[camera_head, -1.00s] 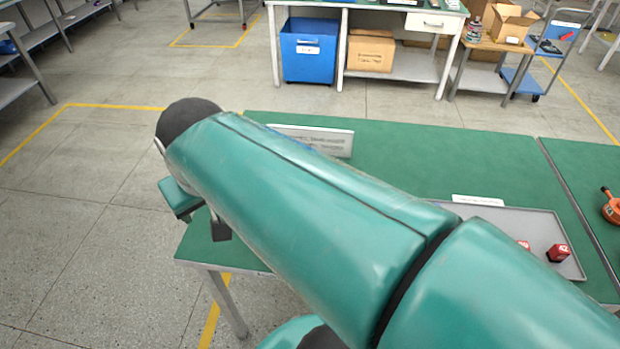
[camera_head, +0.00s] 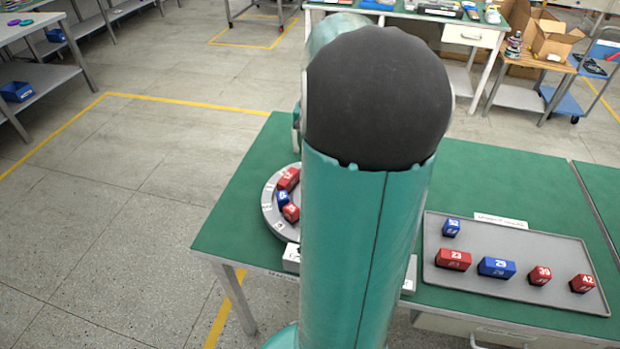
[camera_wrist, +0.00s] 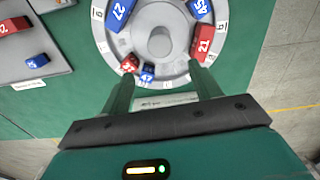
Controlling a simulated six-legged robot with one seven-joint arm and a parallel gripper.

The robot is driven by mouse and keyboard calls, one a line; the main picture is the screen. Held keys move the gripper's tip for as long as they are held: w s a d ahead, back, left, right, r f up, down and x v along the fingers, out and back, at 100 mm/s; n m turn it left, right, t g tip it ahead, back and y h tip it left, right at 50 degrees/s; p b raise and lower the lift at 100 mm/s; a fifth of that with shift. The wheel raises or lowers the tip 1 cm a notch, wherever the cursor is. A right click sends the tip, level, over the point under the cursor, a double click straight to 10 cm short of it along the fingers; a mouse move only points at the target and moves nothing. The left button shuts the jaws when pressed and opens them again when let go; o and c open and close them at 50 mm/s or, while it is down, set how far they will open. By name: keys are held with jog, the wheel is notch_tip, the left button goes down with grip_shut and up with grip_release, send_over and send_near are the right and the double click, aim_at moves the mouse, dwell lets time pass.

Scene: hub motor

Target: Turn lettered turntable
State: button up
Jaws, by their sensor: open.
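The turntable (camera_wrist: 107,44) is a grey disc with lettered white labels round its rim and a raised round hub (camera_wrist: 161,43) in the middle. It carries red and blue numbered blocks, including a blue 27 block (camera_wrist: 118,12) and a red block (camera_wrist: 203,40). In the head view only the turntable's left part (camera_head: 268,205) shows; my arm hides the rest. My gripper (camera_wrist: 162,77) is open, its two fingers apart at the near edge of the disc. I cannot tell whether the fingers touch the turntable.
A grey tray (camera_head: 433,236) with several red and blue numbered blocks lies to the right on the green table (camera_head: 520,180). A white sign (camera_wrist: 165,100) stands by the disc between my fingers. The table's left edge is close to the turntable.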

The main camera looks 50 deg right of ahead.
notch_tip(320, 180, down, 13)
jog(key=shift+r, duration=0.1)
jog(key=shift+c, duration=0.4)
grip_shut()
